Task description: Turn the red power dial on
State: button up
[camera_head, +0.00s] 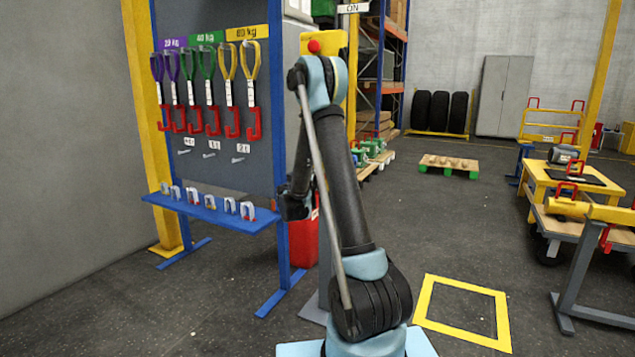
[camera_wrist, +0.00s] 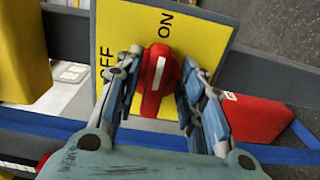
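The red power dial (camera_wrist: 156,78) is in the middle of the wrist view, on a yellow plate (camera_wrist: 210,25) marked OFF at the left and ON at the top. Its white mark runs upward, roughly toward ON. My gripper (camera_wrist: 160,62) has one finger on each side of the dial, with the fingertips apart. Narrow gaps seem to show beside the dial; whether a finger touches it is unclear. In the head view my gripper (camera_head: 293,205) is partly hidden behind my arm, and I cannot make out the dial.
A blue-framed rack (camera_head: 225,215) with hanging slings and shackles stands left of my arm. A red box (camera_head: 303,243) is low beside the gripper. A yellow floor square (camera_head: 425,300) lies at the right, and a cart (camera_head: 590,230) stands farther right. The mid-floor is clear.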

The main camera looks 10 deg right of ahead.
jog(key=shift+a, duration=0.2)
jog(key=v, duration=1.1)
jog(key=shift+s+a, duration=0.2)
jog(key=shift+s, duration=0.15)
jog(key=s+d+m+g+y, duration=0.2)
jog(key=s+d+m+g, duration=0.15)
jog(key=s+d, duration=0.5)
jog(key=s+d+m+g+y, duration=0.1)
jog(key=s+d+m+g, duration=0.3)
jog(key=s, duration=0.7)
jog(key=s+a+f+m+g+y, duration=0.1)
jog(key=s+a+f+y, duration=0.1)
jog(key=s, duration=0.6)
jog(key=s+a+f+m+g+y, duration=0.1)
jog(key=s+f+g+y, duration=0.1)
jog(key=s, duration=0.7)
jog(key=s+a+f+m+g+y, duration=0.1)
jog(key=s+a+f+g+y, duration=0.1)
jog(key=s, duration=0.7)
jog(key=shift+a+f+y, duration=0.3)
jog(key=shift+f+y, duration=0.5)
jog(key=shift+f, duration=0.15)
